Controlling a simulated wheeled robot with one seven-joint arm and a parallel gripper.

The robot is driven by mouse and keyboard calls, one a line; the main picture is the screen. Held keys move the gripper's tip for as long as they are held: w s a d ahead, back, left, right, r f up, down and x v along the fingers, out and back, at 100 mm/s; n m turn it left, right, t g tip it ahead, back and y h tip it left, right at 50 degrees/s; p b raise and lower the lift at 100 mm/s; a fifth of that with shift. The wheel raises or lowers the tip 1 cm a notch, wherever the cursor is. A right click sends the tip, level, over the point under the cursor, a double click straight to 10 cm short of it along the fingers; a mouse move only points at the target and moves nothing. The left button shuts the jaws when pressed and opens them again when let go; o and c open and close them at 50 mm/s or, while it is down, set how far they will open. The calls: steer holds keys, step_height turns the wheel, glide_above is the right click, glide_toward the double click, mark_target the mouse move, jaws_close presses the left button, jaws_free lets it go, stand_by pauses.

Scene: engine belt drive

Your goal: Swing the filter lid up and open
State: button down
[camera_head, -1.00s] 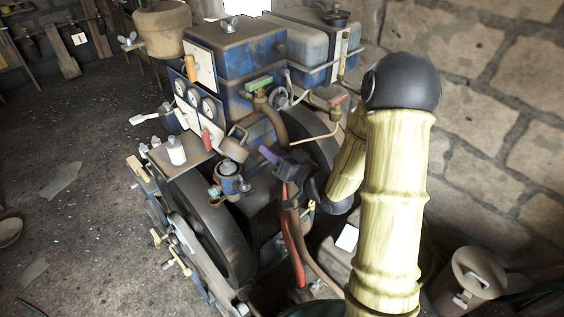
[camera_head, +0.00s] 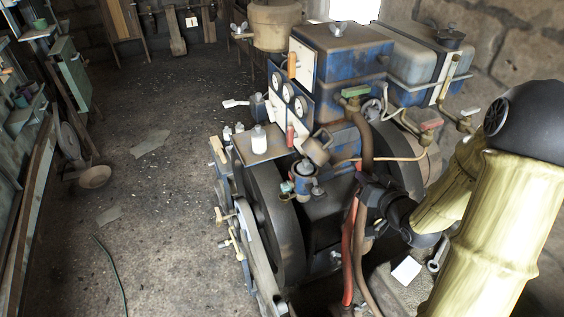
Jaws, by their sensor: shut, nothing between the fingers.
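A small blue and metal pot (camera_head: 304,180), which looks like the filter, sits on the front of the engine. A brown cup-shaped cap (camera_head: 316,147), which looks like its lid, stands tilted just above and behind the pot, apart from its top. I cannot make out the hinge. My gripper (camera_head: 362,183) is dark, shut and empty. It is to the right of the pot and lid, apart from both in the picture, by the red and brown hoses. Its fingertips are hard to make out against the dark engine.
A red hose (camera_head: 350,250) and a brown hose hang below my gripper. A white bottle (camera_head: 259,139) stands on a ledge left of the filter. A large flywheel (camera_head: 270,215) lies below it. The floor at left is mostly open.

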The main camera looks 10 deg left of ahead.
steer(key=s+d+f+g+h, duration=0.1)
steer(key=s+g+h, duration=0.5)
steer(key=s, duration=1.1)
steer(key=f+g, duration=0.1)
steer(key=g, duration=0.3)
steer(key=shift+s+d+m+g, duration=0.3)
steer(key=shift+d+g, duration=0.05)
steer(key=shift+g, duration=0.05)
